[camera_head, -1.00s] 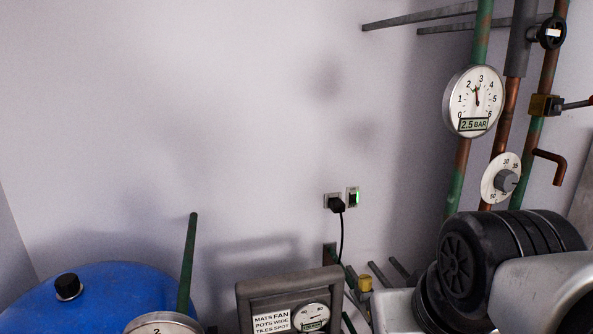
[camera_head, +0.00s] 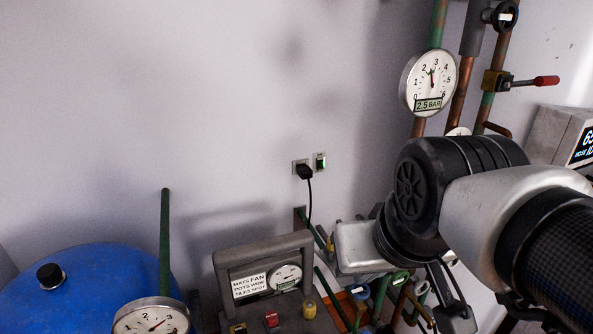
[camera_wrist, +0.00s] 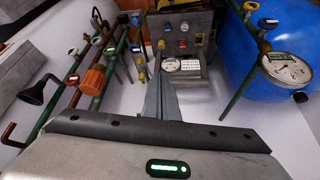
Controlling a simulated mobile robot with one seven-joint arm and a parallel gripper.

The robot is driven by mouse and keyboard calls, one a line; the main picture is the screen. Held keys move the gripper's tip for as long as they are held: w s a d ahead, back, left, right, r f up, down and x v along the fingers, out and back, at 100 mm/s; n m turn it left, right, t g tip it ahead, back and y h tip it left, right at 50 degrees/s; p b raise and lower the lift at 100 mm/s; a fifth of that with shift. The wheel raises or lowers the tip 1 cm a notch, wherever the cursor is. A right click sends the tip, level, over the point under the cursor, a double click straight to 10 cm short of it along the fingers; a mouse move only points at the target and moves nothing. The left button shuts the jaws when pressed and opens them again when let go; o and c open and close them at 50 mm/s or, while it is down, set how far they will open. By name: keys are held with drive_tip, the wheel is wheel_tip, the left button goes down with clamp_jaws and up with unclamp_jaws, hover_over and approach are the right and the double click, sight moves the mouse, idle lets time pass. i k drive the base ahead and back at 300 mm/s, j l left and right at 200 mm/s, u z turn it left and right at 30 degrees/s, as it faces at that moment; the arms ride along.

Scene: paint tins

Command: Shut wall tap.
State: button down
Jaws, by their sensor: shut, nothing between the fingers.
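A lever tap with a yellow-brown body (camera_head: 493,83) sits on a wall pipe at the upper right of the head view. Its red-ended handle (camera_head: 545,81) points right, across the upright pipe. Higher up is a black handwheel (camera_head: 501,15) on the same group of pipes; I cannot tell which of the two is the wall tap. My gripper (camera_wrist: 160,82) shows in the wrist view as a narrow grey wedge, shut and empty. In the head view my arm hangs below the lever tap, well apart from it, with the gripper low down and its tips not clear.
A 2.5 BAR gauge (camera_head: 430,83) is left of the lever tap, and a grey box with a lit display (camera_head: 580,145) is right below it. A blue tank (camera_head: 85,280), a labelled panel (camera_head: 265,280) and several pipes crowd the bottom.

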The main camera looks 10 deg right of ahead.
sight(357, 293)
drive_tip(key=k+l+u, duration=0.15)
drive_tip(key=u, duration=0.3)
drive_tip(key=k+u, duration=0.45)
drive_tip(key=i+l, duration=0.05)
